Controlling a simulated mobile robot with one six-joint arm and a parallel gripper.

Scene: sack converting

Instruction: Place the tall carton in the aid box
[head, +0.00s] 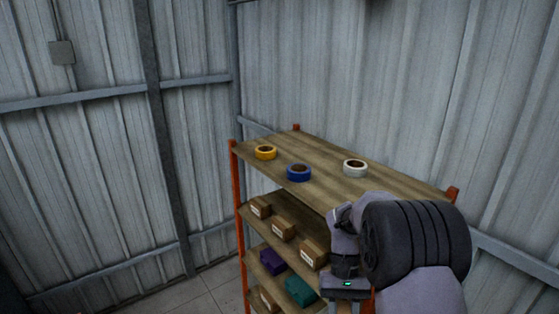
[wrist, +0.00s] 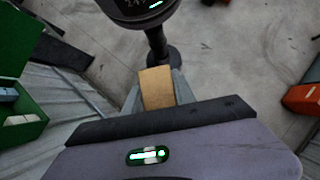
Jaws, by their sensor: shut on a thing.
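My gripper (wrist: 157,90) is shut on a tan carton (wrist: 157,86), which shows between the two fingers in the wrist view. Its lower end is partly hidden by the gripper body. A green open box (wrist: 24,131) stands at the left edge of the wrist view, apart from the carton; it looks like the aid box. White and blue items lie in it, and it is cut off by the frame. In the head view my arm is at the lower right, in front of the shelf, and the held carton cannot be made out there.
A wooden shelf rack (head: 325,153) with orange posts holds yellow (head: 265,153), blue (head: 298,173) and white (head: 355,168) tape rolls on top. Small cartons (head: 284,229) and purple and teal packs sit below. An orange object (wrist: 302,99) lies right on the concrete floor.

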